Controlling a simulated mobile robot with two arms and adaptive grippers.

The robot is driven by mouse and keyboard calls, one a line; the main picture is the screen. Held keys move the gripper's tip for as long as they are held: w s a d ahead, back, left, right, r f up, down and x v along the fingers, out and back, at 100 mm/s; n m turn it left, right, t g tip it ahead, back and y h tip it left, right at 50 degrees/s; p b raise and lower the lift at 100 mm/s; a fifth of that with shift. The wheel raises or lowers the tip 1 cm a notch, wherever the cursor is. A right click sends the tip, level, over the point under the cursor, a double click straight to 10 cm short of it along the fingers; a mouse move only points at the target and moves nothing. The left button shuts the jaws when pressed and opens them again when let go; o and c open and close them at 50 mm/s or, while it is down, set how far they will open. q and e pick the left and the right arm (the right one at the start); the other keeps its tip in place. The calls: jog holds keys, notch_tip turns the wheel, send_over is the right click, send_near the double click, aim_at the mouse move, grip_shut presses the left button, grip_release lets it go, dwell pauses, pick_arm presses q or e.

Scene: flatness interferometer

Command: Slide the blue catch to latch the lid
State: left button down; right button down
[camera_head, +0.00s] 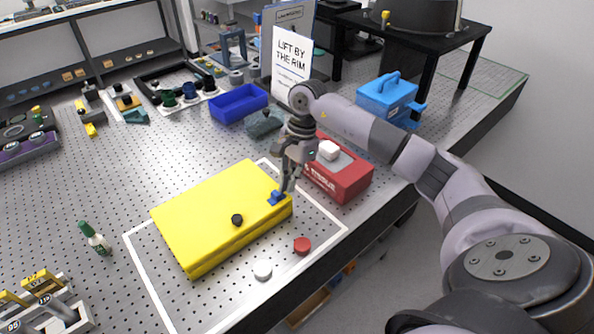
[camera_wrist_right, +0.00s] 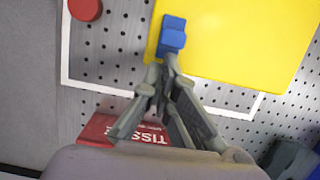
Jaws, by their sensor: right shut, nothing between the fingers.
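The yellow lid (camera_head: 205,212) lies flat and closed-looking on a low case inside a white outline on the perforated table, with a black knob (camera_head: 237,220) near its front edge. The blue catch (camera_head: 277,198) sits at the lid's right edge. In the right wrist view the catch (camera_wrist_right: 172,36) shows at the yellow edge, just beyond my fingertips. My right gripper (camera_head: 284,190) is shut and empty, pointing down, its tips at the catch; I cannot tell whether they touch it. It also shows in the wrist view (camera_wrist_right: 168,66). My left gripper is not in view.
A red tissue box (camera_head: 345,178) stands close behind my right gripper. A red disc (camera_head: 302,245) and a white disc (camera_head: 263,270) lie in front of the case. A blue bin (camera_head: 238,102) is behind.

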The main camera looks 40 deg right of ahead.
aim_at(278, 193)
jog(key=shift+f, duration=0.1)
jog(key=a+b, duration=0.1)
jog(key=a, duration=0.3)
jog(key=shift+s, duration=0.15)
jog(key=shift+d, duration=0.1)
